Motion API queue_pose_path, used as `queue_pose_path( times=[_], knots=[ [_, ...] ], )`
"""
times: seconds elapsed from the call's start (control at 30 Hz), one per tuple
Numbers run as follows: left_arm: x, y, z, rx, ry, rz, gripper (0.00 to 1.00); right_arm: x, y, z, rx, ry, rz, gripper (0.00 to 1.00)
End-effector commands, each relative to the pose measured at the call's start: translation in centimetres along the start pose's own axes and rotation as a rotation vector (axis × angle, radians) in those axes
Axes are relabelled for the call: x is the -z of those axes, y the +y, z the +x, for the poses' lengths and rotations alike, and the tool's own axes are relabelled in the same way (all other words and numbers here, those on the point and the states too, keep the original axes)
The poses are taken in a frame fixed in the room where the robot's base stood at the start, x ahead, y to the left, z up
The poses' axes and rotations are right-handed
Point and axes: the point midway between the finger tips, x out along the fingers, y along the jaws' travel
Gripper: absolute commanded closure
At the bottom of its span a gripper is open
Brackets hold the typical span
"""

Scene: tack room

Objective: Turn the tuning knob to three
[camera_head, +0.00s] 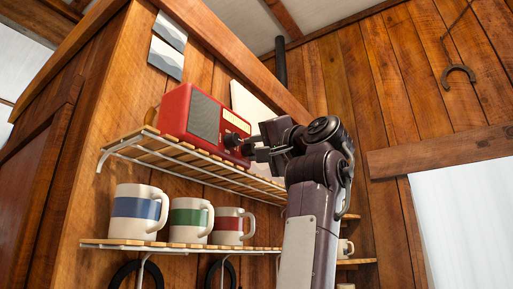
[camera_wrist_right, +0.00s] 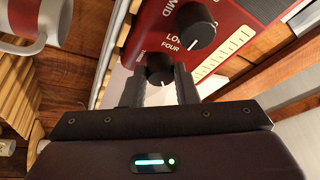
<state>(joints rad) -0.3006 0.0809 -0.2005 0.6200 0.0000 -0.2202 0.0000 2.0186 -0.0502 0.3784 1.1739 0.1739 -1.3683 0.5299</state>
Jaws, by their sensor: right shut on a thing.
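A red radio (camera_head: 173,108) with a grey speaker grille stands on the upper slatted shelf in the head view. My right gripper (camera_head: 247,150) reaches its front from the right. In the right wrist view, my right gripper (camera_wrist_right: 160,82) is shut on a black knob (camera_wrist_right: 160,66), one finger on each side. A white pointer line shows on the knob's near face. A second black knob (camera_wrist_right: 190,30) sits by the words LO and MID, untouched. My left gripper is not in view.
The upper shelf (camera_head: 190,156) has a white wire edge. Striped mugs (camera_head: 139,208) stand on the lower shelf (camera_head: 120,243) under it. A wooden wall (camera_head: 372,80) lies behind my arm. Open space lies to the right of my arm.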

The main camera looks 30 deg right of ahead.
Motion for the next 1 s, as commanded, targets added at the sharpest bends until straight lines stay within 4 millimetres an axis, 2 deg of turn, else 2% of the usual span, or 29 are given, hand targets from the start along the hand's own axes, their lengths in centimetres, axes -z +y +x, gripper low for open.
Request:
queue_pose_path(
  times=[1.0],
  knots=[
    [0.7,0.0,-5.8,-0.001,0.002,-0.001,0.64,0.5,-1.1,0.2,-0.362,0.054,0.896,0.96]
  ],
)
